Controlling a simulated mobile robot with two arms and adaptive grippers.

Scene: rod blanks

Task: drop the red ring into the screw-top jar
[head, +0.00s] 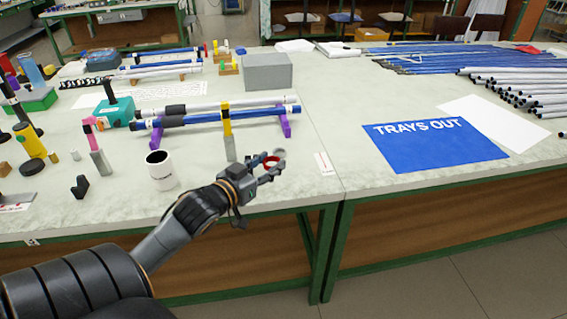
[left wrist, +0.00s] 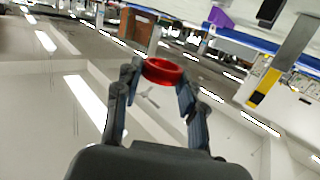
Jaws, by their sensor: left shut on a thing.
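My left gripper (head: 268,167) reaches in from the left over the front edge of the table and is shut on the red ring (head: 271,162). In the left wrist view the ring (left wrist: 150,77) sits between the two fingertips of the gripper (left wrist: 160,88). A small pale grey round thing (head: 280,153) shows just behind the fingertips in the head view; I cannot tell whether it is the screw-top jar. A white open cylinder with a dark inside (head: 161,175) stands on the table to the left of the gripper. My right gripper is not in view.
A blue rod (head: 215,117) lies on purple supports (head: 284,122) behind the gripper. A yellow and grey upright piece (head: 229,135) stands close by. A blue "TRAYS OUT" mat (head: 435,147) lies to the right. The table (head: 330,130) is fairly bare between gripper and mat.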

